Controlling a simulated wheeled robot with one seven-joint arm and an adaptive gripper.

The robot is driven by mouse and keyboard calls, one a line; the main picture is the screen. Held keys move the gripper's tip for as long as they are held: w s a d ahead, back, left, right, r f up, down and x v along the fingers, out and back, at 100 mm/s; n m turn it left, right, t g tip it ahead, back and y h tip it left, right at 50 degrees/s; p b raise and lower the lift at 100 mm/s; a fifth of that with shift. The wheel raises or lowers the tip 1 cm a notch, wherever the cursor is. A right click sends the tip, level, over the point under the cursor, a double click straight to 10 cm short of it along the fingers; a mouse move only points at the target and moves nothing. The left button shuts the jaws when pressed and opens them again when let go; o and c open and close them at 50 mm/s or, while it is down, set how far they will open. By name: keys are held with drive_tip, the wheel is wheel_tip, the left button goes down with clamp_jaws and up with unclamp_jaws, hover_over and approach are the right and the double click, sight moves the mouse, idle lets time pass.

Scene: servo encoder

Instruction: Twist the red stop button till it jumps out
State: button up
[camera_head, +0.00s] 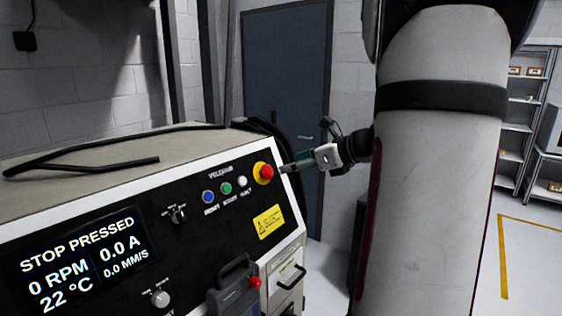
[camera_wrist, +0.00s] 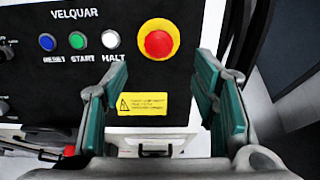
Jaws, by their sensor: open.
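The red stop button (camera_head: 266,172) sits on a yellow ring at the upper right of the black control panel. In the wrist view the red stop button (camera_wrist: 158,44) is at the top centre, beyond and between my fingers. My gripper (camera_head: 287,168) is just right of the button in the head view. In the wrist view my gripper (camera_wrist: 160,75) is open with green finger pads apart and nothing between them. I see no contact with the button. The display (camera_head: 78,258) reads STOP PRESSED, 0 RPM, 0.0 A, 22 °C and 0.0 MM/S.
Blue (camera_wrist: 47,41), green (camera_wrist: 77,40) and white (camera_wrist: 110,38) buttons are left of the stop button. A yellow warning label (camera_wrist: 142,104) is below it. A grey handled device with a red knob (camera_head: 256,281) juts out below the panel. A black cable (camera_head: 100,165) lies on top.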

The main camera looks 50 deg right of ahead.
sight(270, 171)
drive_tip(key=b+x, duration=0.4)
drive_tip(key=x, duration=0.5)
drive_tip(key=shift+w+a+f+b, duration=0.1)
drive_tip(key=shift+w+f+b, duration=0.1)
drive_tip(key=shift+b, duration=0.15)
drive_tip(key=shift+c, duration=0.5)
drive_tip(key=c, duration=0.7)
drive_tip(key=shift+r, duration=0.1)
drive_tip(key=shift+c, duration=0.2)
